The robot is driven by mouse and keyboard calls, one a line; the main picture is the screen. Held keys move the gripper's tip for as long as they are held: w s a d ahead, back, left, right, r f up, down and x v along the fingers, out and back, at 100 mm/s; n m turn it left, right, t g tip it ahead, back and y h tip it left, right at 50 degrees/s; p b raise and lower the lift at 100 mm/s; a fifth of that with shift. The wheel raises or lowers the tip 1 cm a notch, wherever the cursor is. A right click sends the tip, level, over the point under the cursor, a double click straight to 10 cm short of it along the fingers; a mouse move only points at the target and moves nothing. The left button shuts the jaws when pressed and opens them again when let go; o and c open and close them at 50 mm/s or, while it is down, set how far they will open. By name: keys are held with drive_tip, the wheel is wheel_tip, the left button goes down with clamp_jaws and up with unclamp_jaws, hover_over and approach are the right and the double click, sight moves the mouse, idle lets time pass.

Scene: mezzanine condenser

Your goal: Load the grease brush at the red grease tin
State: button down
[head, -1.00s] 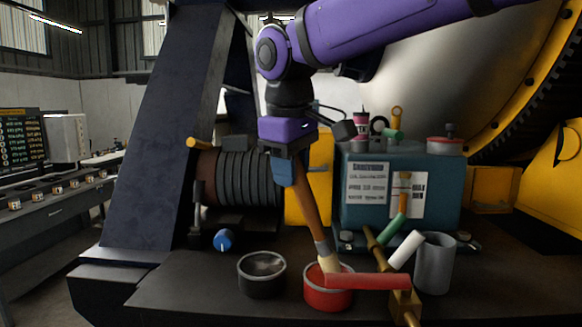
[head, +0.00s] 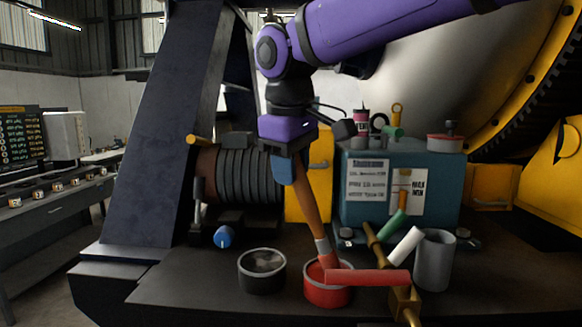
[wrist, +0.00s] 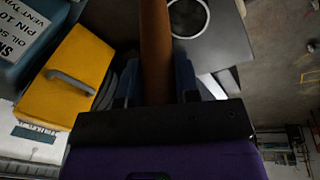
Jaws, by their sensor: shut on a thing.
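My gripper (head: 288,168) is shut on the brown handle of the grease brush (head: 308,212), which hangs down, slightly tilted. The handle also shows between the fingers in the wrist view (wrist: 155,45). The brush's grey ferrule is just above the red grease tin (head: 318,298), and its bristle end reaches down into the tin's open top. The bristles now look red. Their lowest part is hidden by the tin and a red bar.
A dark tin with a grey rim (head: 262,284) stands left of the red tin. A red bar (head: 368,276) on a brass fitting (head: 404,300) crosses in front at right. A grey cup (head: 434,262) stands beyond it. A teal box (head: 400,190) is behind.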

idle(0.3)
drive_tip(key=shift+w+v, duration=0.25)
drive_tip(key=shift+v, duration=0.85)
drive_tip(key=shift+w+v, duration=0.2)
drive_tip(key=shift+v, duration=0.95)
drive_tip(key=shift+w+v, duration=0.25)
drive_tip(key=shift+v, duration=0.85)
drive_tip(key=shift+r, duration=0.1)
drive_tip(key=shift+s+x, duration=0.25)
drive_tip(key=shift+x, duration=0.85)
drive_tip(key=shift+s+x, duration=0.2)
drive_tip(key=shift+x, duration=0.95)
drive_tip(key=shift+s+x, duration=0.25)
drive_tip(key=shift+x, duration=0.85)
drive_tip(key=shift+w+v, duration=0.25)
drive_tip(key=shift+v, duration=0.9)
drive_tip(key=shift+w+v, duration=0.2)
drive_tip(key=shift+v, duration=0.95)
drive_tip(key=shift+w+v, duration=0.25)
drive_tip(key=shift+v, duration=0.85)
drive_tip(key=shift+r, duration=0.15)
drive_tip(key=shift+w+d, duration=0.15)
